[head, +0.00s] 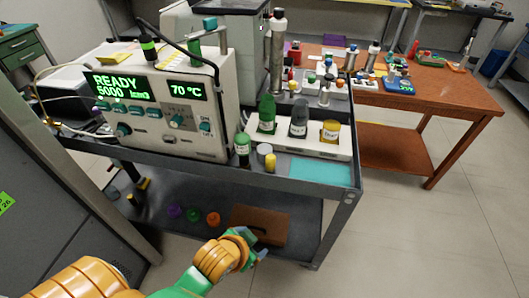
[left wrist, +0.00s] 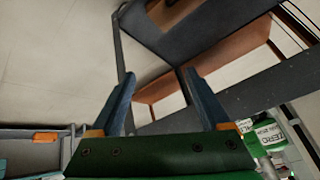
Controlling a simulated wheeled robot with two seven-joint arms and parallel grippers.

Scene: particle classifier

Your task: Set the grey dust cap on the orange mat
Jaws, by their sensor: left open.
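My left gripper (head: 252,240) is at the cart's front, over the lower-shelf area. In the left wrist view, its two fingers (left wrist: 160,103) stand wide apart with nothing between them. A grey bottle-shaped piece (head: 298,118) stands on the white unit on the cart top, between a green one (head: 267,110) and a yellow one (head: 330,130). I cannot tell whether a grey dust cap is part of it. I cannot make out an orange mat for certain; a small orange round thing (head: 214,218) lies on the lower shelf. My right gripper is not in view.
The cart top holds a machine reading READY (head: 215,125), small bottles (head: 242,150) and a teal mat (head: 320,172). A brown case (head: 262,224) and purple and green round things lie on the lower shelf. A crowded wooden table (head: 440,100) stands behind. The floor at right is clear.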

